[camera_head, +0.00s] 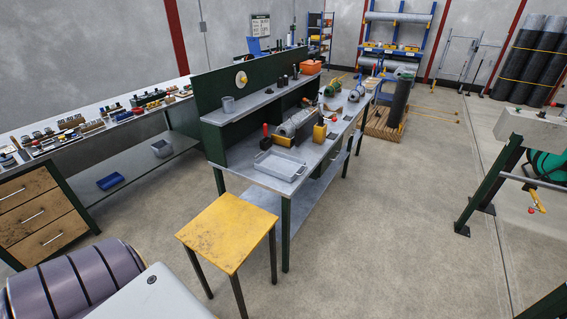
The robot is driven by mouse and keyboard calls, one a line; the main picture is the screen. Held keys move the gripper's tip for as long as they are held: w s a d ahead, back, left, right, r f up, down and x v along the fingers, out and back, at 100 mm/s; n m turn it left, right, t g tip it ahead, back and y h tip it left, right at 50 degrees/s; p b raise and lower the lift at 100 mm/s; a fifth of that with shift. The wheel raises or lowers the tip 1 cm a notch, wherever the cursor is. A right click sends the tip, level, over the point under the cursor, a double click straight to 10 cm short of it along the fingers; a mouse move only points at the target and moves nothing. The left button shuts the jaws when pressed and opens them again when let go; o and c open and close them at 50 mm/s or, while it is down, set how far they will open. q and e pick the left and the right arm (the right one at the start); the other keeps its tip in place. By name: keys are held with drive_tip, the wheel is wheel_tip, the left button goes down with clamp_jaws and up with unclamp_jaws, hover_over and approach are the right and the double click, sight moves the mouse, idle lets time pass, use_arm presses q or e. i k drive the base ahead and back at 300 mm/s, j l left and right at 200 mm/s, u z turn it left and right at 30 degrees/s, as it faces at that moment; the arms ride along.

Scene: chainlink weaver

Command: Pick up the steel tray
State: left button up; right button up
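The steel tray (280,167) is a shallow grey rectangular tray with raised edges. It lies on the near end of the grey workbench (258,183), behind the yellow stool. It looks empty. Neither of my grippers shows in the head view, so I cannot see whether they are open or shut.
A yellow stool (228,231) stands at the bench's near end. Wire rolls and tools (300,124) sit beyond the tray. A long side bench (92,130) with drawers (42,212) is at left. A machine frame (490,185) stands at right. Open concrete floor (400,220) lies between.

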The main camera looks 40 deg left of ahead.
sight(287, 168)
drive_tip(key=i, duration=0.8)
drive_tip(key=i+u, duration=0.25)
drive_tip(key=i, duration=0.15)
drive_tip(key=i+l+u, duration=0.2)
drive_tip(key=i, duration=0.2)
drive_tip(key=i+l+u, duration=0.1)
drive_tip(key=i+u, duration=0.2)
drive_tip(key=u, duration=0.15)
drive_tip(key=i+l+u, duration=0.15)
drive_tip(key=u, duration=0.3)
drive_tip(key=i+l+u, duration=0.55)
drive_tip(key=u, duration=0.35)
drive_tip(key=i+l+u, duration=0.1)
drive_tip(key=l+u, duration=0.2)
drive_tip(key=u, duration=0.15)
drive_tip(key=l+u, duration=0.45)
drive_tip(key=i+l+u, duration=0.1)
drive_tip(key=l+u, duration=0.3)
drive_tip(key=i+l+u, duration=0.1)
drive_tip(key=l+u, duration=0.55)
drive_tip(key=u, duration=0.15)
